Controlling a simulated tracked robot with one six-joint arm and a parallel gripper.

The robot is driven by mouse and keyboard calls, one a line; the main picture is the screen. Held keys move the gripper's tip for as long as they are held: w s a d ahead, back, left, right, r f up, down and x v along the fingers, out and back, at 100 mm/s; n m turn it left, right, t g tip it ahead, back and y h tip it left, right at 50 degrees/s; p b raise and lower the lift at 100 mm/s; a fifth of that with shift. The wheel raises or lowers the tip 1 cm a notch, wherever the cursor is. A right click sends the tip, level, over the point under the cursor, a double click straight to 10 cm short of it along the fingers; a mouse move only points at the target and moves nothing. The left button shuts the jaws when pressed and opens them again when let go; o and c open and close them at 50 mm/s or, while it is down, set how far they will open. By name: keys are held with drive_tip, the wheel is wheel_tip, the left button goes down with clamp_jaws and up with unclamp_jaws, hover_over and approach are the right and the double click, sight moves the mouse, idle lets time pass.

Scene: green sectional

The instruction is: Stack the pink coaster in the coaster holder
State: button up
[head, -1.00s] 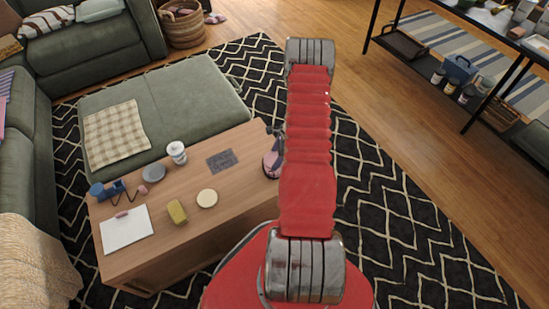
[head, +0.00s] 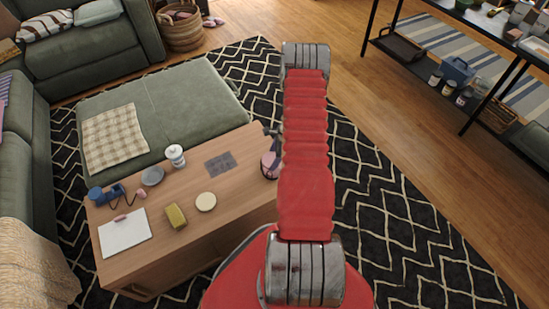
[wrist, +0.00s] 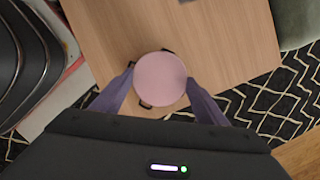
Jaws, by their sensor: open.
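The pink coaster (wrist: 160,78) is a flat round disc, seen from above in the wrist view. Small dark parts of the coaster holder (wrist: 146,104) stick out around its edge; the rest of the holder is hidden under it. I cannot tell how fully the coaster is seated. My gripper (wrist: 160,80) is open, with one purple finger on each side of the disc; whether the fingers touch it is unclear. In the head view, the pink coaster (head: 268,166) shows at the right end of the wooden table, partly hidden by my arm.
The wooden table (head: 240,190) also bears a cream disc (head: 206,201), a yellow sponge (head: 176,216), a white jar (head: 175,156), a grey disc (head: 153,176), a dark mat (head: 219,164) and a clipboard (head: 124,235). A green ottoman (head: 185,105) adjoins its far side.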

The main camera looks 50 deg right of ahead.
drive_tip(key=shift+s+a+f, duration=0.5)
drive_tip(key=shift+s+f, duration=0.2)
drive_tip(key=shift+s, duration=0.1)
drive_tip(key=shift+o, duration=0.5)
drive_tip(key=w+v, duration=0.1)
drive_tip(key=v, duration=1.4)
drive_tip(key=shift+w+d, duration=0.3)
drive_tip(key=shift+d, duration=0.1)
drive_tip(key=s+a+r+n+g+y, duration=0.1)
drive_tip(key=s+a+r+n, duration=0.1)
drive_tip(key=s+a+n, duration=0.3)
drive_tip(key=s+a+r+n+t+h, duration=0.1)
drive_tip(key=s+a+r+n+t, duration=0.1)
drive_tip(key=a+r+n, duration=0.9)
drive_tip(key=s+a+r+n+t+h, duration=0.1)
drive_tip(key=a+r+n, duration=1)
drive_tip(key=a+r, duration=1.4)
wheel_tip(320, 180, up, 4)
drive_tip(key=shift+s+f+t+h, duration=0.15)
drive_tip(key=shift+s+t+h, duration=0.25)
drive_tip(key=shift+s+h, duration=0.35)
